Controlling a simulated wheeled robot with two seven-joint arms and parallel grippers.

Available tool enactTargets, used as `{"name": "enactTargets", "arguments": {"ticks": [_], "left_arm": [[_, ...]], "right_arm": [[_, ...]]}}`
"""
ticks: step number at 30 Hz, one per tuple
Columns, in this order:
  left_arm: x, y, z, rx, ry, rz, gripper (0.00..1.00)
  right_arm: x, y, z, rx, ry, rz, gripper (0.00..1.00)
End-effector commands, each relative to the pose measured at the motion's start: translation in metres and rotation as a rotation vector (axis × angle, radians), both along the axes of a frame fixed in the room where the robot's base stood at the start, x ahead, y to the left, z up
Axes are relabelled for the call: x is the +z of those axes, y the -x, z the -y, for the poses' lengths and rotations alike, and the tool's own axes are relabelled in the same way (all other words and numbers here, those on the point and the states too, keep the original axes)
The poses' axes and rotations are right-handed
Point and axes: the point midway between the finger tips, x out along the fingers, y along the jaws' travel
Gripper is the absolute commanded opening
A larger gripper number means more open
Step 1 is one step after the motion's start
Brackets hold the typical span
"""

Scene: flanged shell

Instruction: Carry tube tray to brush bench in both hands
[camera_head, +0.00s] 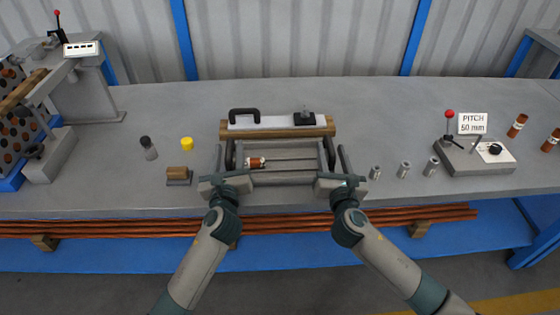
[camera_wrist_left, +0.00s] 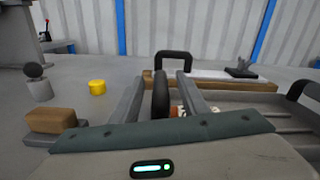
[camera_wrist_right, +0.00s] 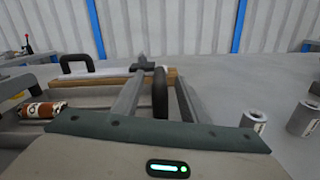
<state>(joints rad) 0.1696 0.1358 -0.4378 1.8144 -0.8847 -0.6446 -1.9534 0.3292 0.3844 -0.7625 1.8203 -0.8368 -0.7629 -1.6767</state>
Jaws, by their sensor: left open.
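The tube tray (camera_head: 290,179) is a grey ribbed tray on the workbench, with a short copper-coloured tube with white markings (camera_head: 257,162) lying at its left. A dark upright handle stands at each end: the left handle (camera_wrist_left: 160,92) and the right handle (camera_wrist_right: 160,95). My left gripper (camera_head: 229,157) is open, its fingers on either side of the left handle with gaps showing. My right gripper (camera_head: 333,157) is open around the right handle in the same way, with gaps beside it. The brush bench cannot be told for certain.
Behind the tray lies a wooden bar with a white plate (camera_head: 275,122), black handle and clamp. A wood-topped block (camera_head: 179,176), yellow cap (camera_head: 187,144) and dark-topped cylinder (camera_head: 148,148) stand left. Several metal sleeves (camera_head: 405,169) and a pitch box (camera_head: 475,157) stand right.

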Motion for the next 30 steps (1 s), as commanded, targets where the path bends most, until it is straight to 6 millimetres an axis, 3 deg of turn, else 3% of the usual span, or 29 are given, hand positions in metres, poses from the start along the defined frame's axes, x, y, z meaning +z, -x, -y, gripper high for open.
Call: {"name": "enactTargets", "arguments": {"ticks": [6, 16, 21, 30], "left_arm": [[0.000, -0.014, -0.001, 0.000, 0.000, 0.000, 0.41], [0.000, -0.016, -0.001, 0.000, 0.000, -0.001, 0.41], [0.000, -0.015, -0.001, 0.000, 0.000, -0.001, 0.00], [0.000, -0.015, -0.001, 0.000, 0.001, -0.001, 0.00]], "right_arm": [[0.000, -0.014, -0.001, 0.001, 0.000, 0.000, 0.40], [0.000, -0.016, -0.001, 0.001, -0.001, 0.000, 0.40], [0.000, -0.015, -0.001, 0.001, -0.001, 0.000, 0.00], [0.000, -0.015, -0.001, 0.001, -0.001, 0.000, 0.00]]}}
